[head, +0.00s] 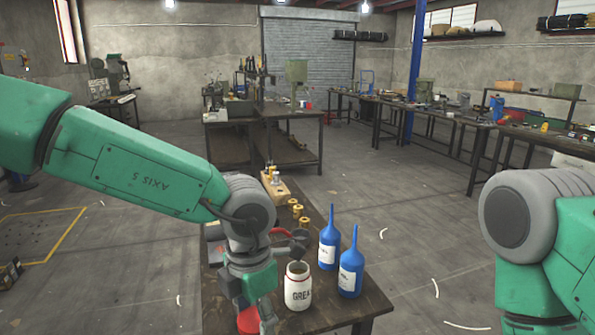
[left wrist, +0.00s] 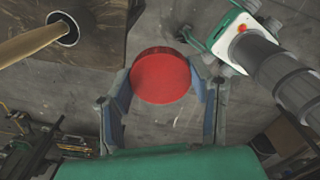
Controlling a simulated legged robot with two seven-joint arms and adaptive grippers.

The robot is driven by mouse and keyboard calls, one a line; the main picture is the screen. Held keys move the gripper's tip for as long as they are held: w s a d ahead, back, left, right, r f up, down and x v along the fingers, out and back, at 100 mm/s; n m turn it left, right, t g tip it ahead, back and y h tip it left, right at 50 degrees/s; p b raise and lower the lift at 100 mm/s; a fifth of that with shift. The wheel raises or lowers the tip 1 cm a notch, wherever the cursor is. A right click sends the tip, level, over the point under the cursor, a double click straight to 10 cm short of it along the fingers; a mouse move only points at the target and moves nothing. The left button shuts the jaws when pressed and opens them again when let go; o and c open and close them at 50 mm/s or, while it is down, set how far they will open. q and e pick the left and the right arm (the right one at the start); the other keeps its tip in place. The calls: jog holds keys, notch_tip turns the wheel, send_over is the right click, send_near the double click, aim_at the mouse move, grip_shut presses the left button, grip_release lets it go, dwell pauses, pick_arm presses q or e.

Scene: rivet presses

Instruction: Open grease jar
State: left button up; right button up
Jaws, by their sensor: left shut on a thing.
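The white grease jar (head: 298,292), labelled "GREA", stands upright on the wooden bench. Its mouth shows no lid; in the left wrist view the jar (left wrist: 64,28) is a pale ring around a dark opening, with a tan rod-like handle (left wrist: 25,45) reaching to it. My left gripper (head: 254,316) is shut on the red lid (head: 249,321), left of the jar and apart from it. In the left wrist view the round red lid (left wrist: 161,76) sits between both fingers over the floor. My right arm shows at the right, but its gripper is out of frame.
Two blue bottles (head: 329,246) (head: 350,274) with tall nozzles stand right of the jar. Open floor lies on both sides.

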pick_arm(q)
jog(key=s+a+f+m, duration=0.4)
jog(key=a+m, duration=0.3)
jog(key=m, duration=0.6)
jog(key=s+a+f+m, duration=0.3)
jog(key=a+m, duration=0.5)
jog(key=m, duration=0.5)
jog(key=shift+s+a+f, duration=0.15)
jog(key=shift+s+f, duration=0.2)
jog(key=shift+s, duration=0.3)
pick_arm(e)
jog(key=shift+d+f, duration=0.1)
jog(key=shift+d, duration=0.25)
pick_arm(q)
jog(key=shift+a, duration=0.1)
pick_arm(e)
jog(key=shift+a, duration=0.1)
